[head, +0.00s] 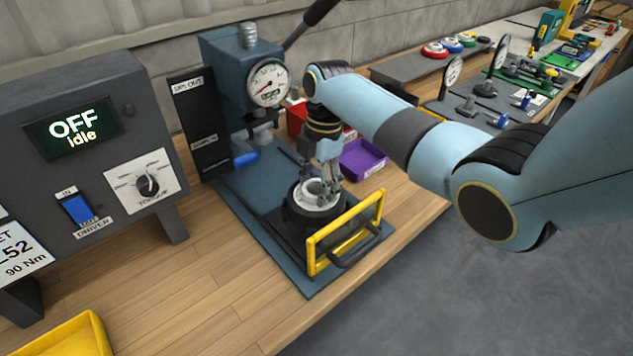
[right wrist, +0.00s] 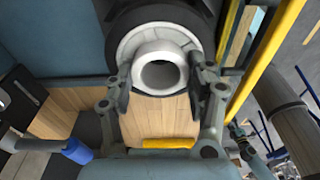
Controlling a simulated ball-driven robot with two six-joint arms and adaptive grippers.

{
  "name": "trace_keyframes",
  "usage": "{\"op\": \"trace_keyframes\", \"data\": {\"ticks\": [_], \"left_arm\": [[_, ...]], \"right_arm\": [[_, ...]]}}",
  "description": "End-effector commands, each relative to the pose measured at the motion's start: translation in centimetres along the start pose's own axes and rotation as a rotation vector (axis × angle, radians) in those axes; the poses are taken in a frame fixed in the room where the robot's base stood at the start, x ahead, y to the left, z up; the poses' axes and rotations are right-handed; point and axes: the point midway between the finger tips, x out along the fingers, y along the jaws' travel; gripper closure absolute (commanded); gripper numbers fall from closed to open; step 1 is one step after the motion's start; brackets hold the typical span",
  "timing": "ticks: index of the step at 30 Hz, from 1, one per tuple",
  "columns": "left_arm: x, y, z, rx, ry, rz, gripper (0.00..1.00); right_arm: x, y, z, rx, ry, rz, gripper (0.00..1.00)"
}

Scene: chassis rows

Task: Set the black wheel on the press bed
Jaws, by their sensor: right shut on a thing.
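The black wheel (head: 301,212) has a dark tyre and a pale grey hub. It lies flat over the dark press bed (head: 291,243), behind the yellow guard frame; I cannot tell whether it touches the bed. My right gripper (head: 323,182) points down and is shut on the wheel's hub. In the right wrist view the fingers (right wrist: 160,88) stand on either side of the hub ring (right wrist: 160,72), with the tyre (right wrist: 155,14) behind. My left gripper is not in view.
The blue press (head: 228,75) with its gauge and lever stands behind the bed. A yellow guard frame (head: 345,232) stands at the front right. A purple bin (head: 362,160) is to the right, a control box (head: 85,150) left.

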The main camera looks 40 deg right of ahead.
Motion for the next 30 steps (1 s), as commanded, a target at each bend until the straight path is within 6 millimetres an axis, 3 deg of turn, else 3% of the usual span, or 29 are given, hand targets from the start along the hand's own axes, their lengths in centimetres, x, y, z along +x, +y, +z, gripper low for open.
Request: {"op": "trace_keyframes", "data": {"ticks": [30], "left_arm": [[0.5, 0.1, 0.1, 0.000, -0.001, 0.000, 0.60]], "right_arm": [[1.3, 0.1, 0.1, -0.001, 0.000, 0.002, 0.94]]}}
